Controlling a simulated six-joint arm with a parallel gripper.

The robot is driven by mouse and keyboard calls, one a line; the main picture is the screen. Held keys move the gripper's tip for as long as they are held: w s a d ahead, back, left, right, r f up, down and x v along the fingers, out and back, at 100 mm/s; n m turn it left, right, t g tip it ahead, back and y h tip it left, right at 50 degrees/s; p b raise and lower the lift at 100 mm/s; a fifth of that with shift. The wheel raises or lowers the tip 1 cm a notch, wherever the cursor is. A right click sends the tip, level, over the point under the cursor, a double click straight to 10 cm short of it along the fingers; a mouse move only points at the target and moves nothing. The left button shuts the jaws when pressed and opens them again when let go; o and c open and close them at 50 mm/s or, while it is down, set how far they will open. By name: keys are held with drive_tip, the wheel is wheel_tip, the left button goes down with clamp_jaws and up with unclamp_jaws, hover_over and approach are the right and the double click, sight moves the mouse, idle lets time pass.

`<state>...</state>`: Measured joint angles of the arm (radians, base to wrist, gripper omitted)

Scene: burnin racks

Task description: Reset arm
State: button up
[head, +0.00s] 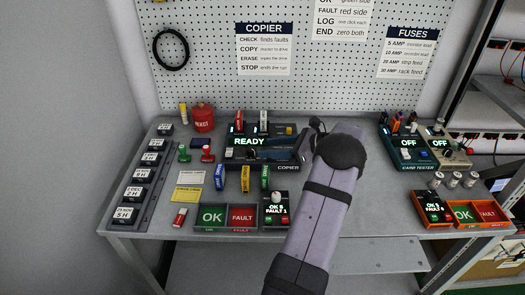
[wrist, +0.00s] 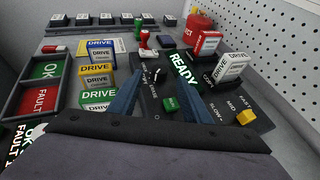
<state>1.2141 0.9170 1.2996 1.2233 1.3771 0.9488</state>
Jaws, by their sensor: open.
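My gripper (wrist: 160,108) shows in the wrist view as two blue fingers, spread apart with nothing between them. It is over the near side of the dark copier (wrist: 205,100), whose lit screen reads READY. Two upright drives, one red (wrist: 206,44) and one white (wrist: 232,66), stand in the copier's back slots.
A counter (head: 276,212) reads OK 5, FAULT 1. A red REJECT can (head: 203,118) stands at the back. At right are the card tester (head: 408,150) and an orange tray (head: 480,214).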

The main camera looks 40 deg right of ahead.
sight(245, 158)
drive_tip(key=shift+s+d+r, duration=0.25)
drive_tip(key=shift+s+r, duration=0.05)
drive_tip(key=shift+s, duration=0.3)
